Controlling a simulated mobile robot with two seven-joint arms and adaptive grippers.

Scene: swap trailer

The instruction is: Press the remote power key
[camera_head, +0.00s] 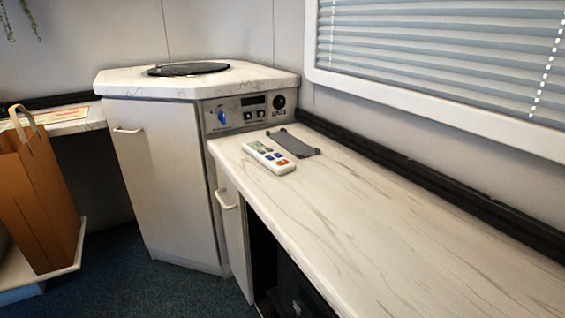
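A white remote (268,157) lies on the far end of the marbled counter (370,212), near its left edge. It has several small coloured keys, blue and red among them, at its near end, and a greyish-green area at its far end. The labels on the keys are too small to read, so I cannot tell which one is the power key. Neither of my grippers is in the head view.
A dark flat object (293,144) lies just right of the remote. A corner cabinet (165,175) with a control panel (247,111) stands behind. A brown paper bag (35,195) is at the left. The near counter is clear, bordered by a window (450,60).

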